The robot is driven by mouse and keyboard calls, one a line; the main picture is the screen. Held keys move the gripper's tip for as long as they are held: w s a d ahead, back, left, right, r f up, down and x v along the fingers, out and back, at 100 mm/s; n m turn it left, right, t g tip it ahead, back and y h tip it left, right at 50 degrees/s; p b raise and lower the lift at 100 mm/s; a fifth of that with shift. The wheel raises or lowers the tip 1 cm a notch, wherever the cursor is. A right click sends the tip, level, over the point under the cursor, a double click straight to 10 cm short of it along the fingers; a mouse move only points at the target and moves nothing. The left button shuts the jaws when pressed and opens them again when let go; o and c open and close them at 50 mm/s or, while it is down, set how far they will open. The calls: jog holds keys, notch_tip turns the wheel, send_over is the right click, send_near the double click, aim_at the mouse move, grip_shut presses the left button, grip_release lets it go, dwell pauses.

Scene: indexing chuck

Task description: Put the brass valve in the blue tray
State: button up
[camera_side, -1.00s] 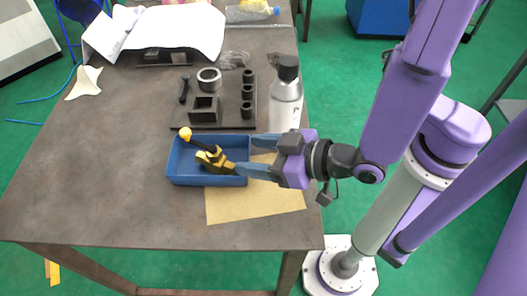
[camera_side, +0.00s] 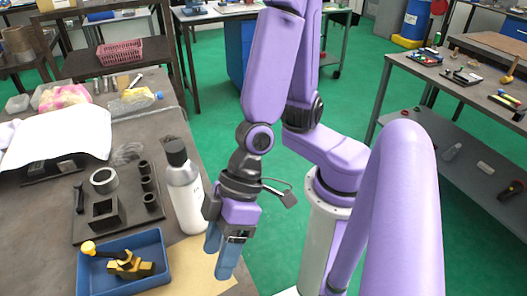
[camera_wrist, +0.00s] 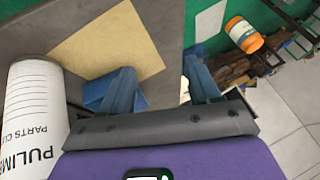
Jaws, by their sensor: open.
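The brass valve (camera_side: 130,264), with its black handle and yellow knob, lies inside the blue tray (camera_side: 165,258) at the lower left of the side view. My gripper (camera_side: 219,256) is to the right of the tray, near the table's right edge, with its blue fingers pointing down. It is apart from the valve. In the wrist view my gripper (camera_wrist: 160,70) has its fingers spread with nothing between them. The valve cannot be made out in the wrist view.
A white bottle (camera_side: 185,190) with a black cap stands close to my gripper; the bottle also shows in the wrist view (camera_wrist: 35,110). A tan sheet (camera_side: 195,272) lies beside the tray. A dark fixture plate (camera_side: 120,222) with ring and block parts sits behind the tray.

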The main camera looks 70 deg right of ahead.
jog(key=d+r+n+h, duration=0.2)
jog(key=d+h, duration=0.1)
jog(key=d, duration=0.7)
jog(key=d+r+n+g+h, duration=0.1)
jog(key=d+r+n+h, duration=0.1)
jog(key=d, duration=0.8)
jog(key=shift+d+r+h, duration=0.3)
jog(key=shift+r+h, duration=0.2)
jog(key=shift+r, duration=0.1)
dwell(0.4)
